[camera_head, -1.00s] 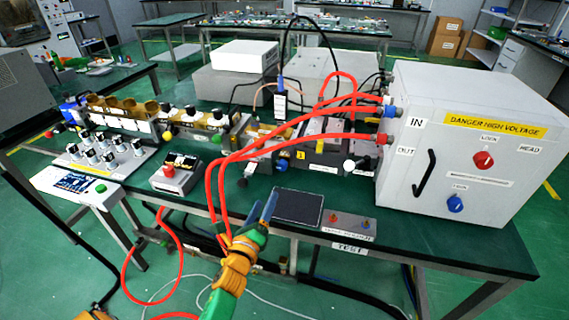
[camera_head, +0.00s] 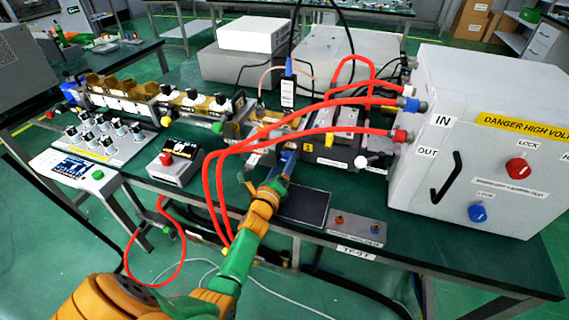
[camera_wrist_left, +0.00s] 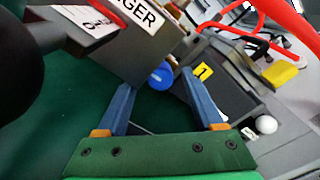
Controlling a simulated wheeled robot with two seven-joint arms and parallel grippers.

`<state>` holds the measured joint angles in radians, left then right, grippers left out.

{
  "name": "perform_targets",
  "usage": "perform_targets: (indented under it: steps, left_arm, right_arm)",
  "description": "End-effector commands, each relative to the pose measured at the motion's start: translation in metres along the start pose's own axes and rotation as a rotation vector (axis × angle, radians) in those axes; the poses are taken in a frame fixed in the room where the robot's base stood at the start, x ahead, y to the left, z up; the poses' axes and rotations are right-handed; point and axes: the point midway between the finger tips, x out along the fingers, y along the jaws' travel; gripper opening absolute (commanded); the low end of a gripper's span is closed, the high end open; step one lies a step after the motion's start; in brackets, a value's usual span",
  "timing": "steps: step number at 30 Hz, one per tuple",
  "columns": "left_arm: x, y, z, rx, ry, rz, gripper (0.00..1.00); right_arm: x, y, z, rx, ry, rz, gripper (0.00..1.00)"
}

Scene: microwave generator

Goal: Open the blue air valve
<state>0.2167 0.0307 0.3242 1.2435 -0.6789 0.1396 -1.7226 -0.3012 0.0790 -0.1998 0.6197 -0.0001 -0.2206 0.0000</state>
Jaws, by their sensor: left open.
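A round blue knob (camera_wrist_left: 160,77), which looks like the blue air valve, shows in the left wrist view. It sits at the lower edge of a grey box with a white label. My left gripper (camera_wrist_left: 156,98) is open, and its two blue fingers point toward the knob, one on each side of it in the picture. I cannot tell whether they touch it. In the head view my left gripper (camera_head: 278,170) is over the middle of the bench, and there the knob is hard to separate from the blue fingers. My right gripper is not in view.
Red hoses (camera_head: 212,190) arch close beside my left arm to the large white box (camera_head: 440,200). A dark flat panel (camera_head: 305,207) lies right of the gripper. A small box with a red button (camera_head: 166,159) stands to the left.

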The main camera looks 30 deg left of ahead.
Motion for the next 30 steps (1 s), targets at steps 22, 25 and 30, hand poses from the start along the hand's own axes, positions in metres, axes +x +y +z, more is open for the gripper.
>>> perform_targets:
  steps: [22, 25, 30]
  left_arm:
    - [-0.0004, 0.0001, -0.0004, -0.252, 0.0, 0.0, 0.0]
    - [-0.0004, 0.0, -0.0003, -0.251, 0.0, 0.0, 0.0]
    - [-0.0004, 0.0001, -0.0003, -0.25, 0.0, 0.0, 0.68]
  right_arm:
    - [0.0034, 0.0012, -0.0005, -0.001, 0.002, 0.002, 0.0]
    - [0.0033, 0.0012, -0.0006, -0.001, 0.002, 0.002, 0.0]
    - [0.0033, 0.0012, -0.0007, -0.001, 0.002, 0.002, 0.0]
